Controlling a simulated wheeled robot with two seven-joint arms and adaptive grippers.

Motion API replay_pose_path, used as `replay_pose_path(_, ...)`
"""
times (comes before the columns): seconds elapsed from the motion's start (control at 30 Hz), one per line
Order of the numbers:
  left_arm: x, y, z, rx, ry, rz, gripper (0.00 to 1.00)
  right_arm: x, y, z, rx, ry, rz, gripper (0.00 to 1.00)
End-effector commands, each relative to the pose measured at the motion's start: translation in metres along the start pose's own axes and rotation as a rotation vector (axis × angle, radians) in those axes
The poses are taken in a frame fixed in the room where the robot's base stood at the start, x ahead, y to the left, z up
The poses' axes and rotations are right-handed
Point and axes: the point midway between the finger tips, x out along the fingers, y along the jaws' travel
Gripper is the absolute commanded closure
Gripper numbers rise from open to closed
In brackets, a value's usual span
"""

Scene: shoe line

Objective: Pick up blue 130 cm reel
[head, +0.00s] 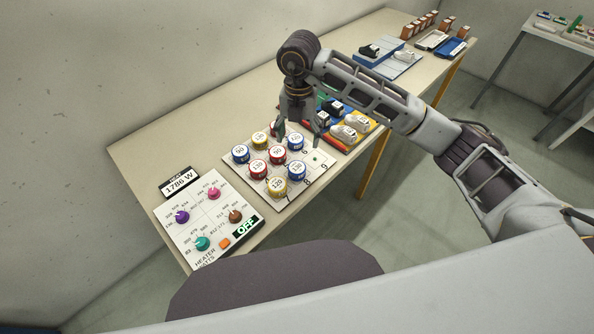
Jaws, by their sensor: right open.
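Several numbered reels in blue, red and yellow stand on a white numbered board on the table. One blue reel (240,154) at the left reads 90. Another blue reel (296,143) stands at the upper right and a third blue reel (297,173) at the lower right; their small labels are hard to read, so I cannot tell surely which is 130. My right gripper (299,133) points down with its fingers apart, open and empty, over the board's far side near the upper right blue reel. It partly hides a red reel (273,129). My left gripper is out of view.
A heater panel (213,217) with coloured knobs and an OFF display stands at the near left. Coloured trays with shoes (351,125) lie right of the board. My right arm spans above the table. The table's far left is clear.

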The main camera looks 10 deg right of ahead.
Motion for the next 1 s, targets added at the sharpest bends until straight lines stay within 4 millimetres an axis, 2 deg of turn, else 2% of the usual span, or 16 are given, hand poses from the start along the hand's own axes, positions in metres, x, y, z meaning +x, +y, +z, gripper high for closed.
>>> replay_pose_path(0.27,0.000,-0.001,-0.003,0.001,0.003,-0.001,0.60,0.000,0.000,0.000,0.223,0.000,0.000,0.24)
replay_pose_path(0.5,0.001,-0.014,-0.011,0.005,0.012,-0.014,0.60,0.000,0.000,0.000,0.363,0.000,0.000,0.24)
replay_pose_path(0.7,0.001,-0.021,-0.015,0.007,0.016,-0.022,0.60,0.000,0.000,0.000,0.386,0.000,0.000,0.24)
replay_pose_path(1.0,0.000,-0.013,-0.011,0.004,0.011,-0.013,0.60,0.002,0.000,0.000,0.384,0.000,0.000,0.24)
